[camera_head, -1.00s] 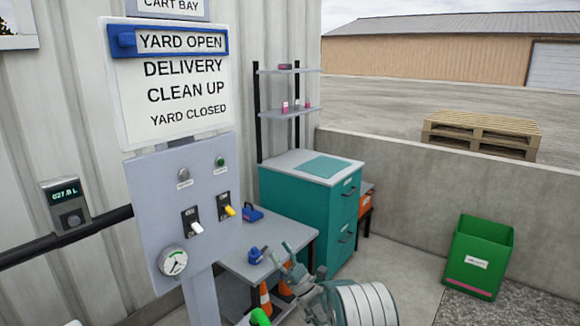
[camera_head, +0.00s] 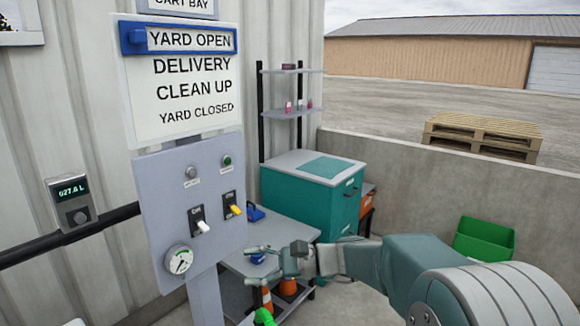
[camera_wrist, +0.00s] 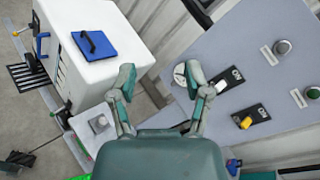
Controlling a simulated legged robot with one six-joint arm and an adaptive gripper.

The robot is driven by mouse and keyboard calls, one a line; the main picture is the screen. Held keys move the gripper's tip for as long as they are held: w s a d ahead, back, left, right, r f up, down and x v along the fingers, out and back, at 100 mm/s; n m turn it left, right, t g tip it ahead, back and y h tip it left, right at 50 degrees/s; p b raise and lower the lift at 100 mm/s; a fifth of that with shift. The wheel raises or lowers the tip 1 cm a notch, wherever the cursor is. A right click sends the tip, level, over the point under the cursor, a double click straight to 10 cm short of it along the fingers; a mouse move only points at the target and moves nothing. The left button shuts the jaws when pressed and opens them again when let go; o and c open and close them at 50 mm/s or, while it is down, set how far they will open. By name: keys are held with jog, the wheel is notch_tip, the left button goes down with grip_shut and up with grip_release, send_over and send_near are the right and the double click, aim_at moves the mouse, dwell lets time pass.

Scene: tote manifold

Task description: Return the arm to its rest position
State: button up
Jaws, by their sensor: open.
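My gripper (camera_head: 268,265) is open and empty, in front of the low grey table to the right of the control panel (camera_head: 168,218). My arm (camera_head: 400,265) reaches in from the lower right. In the wrist view my gripper (camera_wrist: 158,82) shows its two fingers spread apart. The panel (camera_wrist: 232,60) is behind and to the right of the fingers there. I see nothing between the fingers.
A teal cabinet (camera_head: 330,205) stands behind the grey table (camera_head: 240,225). A green bin (camera_head: 484,240) is by the concrete wall (camera_head: 410,185). A sign board (camera_head: 185,105) stands above the panel. A white box (camera_wrist: 95,55) shows in the wrist view.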

jog(key=s+d+f+n+t+h, duration=0.2)
jog(key=s+d+n+t+h, duration=0.1)
jog(key=s+d+h, duration=0.5)
jog(key=s+d+f+n+t+h, duration=0.2)
jog(key=s+d+n+h, duration=0.4)
jog(key=s+d, duration=0.8)
jog(key=shift+s+d+f+n+t+h, duration=0.3)
jog(key=shift+d+t+h, duration=0.3)
jog(key=shift+h, duration=0.9)
